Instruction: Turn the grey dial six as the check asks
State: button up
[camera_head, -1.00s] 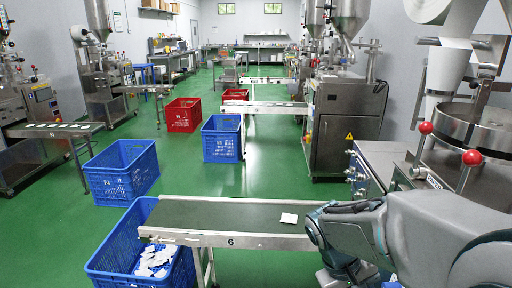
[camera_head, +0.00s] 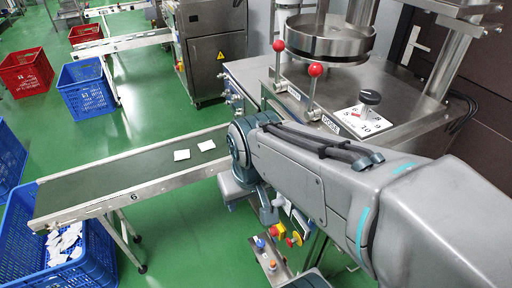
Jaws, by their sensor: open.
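A grey dial (camera_head: 370,97) with a dark cap stands on a white scale plate (camera_head: 377,127) on the steel top of the machine at right. The plate carries printed numbers, of which a 10 can be read, and a small red mark shows left of the dial. The exact setting is too small to tell. My arm crosses the lower right, in front of the machine and below the dial. I cannot make out my gripper; the far end of the arm bends down behind its own links. Nothing of mine touches the dial.
Two red-ball levers (camera_head: 315,70) and a round steel pan (camera_head: 325,40) stand left of the dial. The conveyor marked 6 (camera_head: 100,180) carries two white packets. A blue crate (camera_head: 30,270) with packets sits under its end. Buttons (camera_head: 278,230) show below my arm.

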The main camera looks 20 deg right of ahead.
aim_at(281, 201)
jog(key=z, duration=0.85)
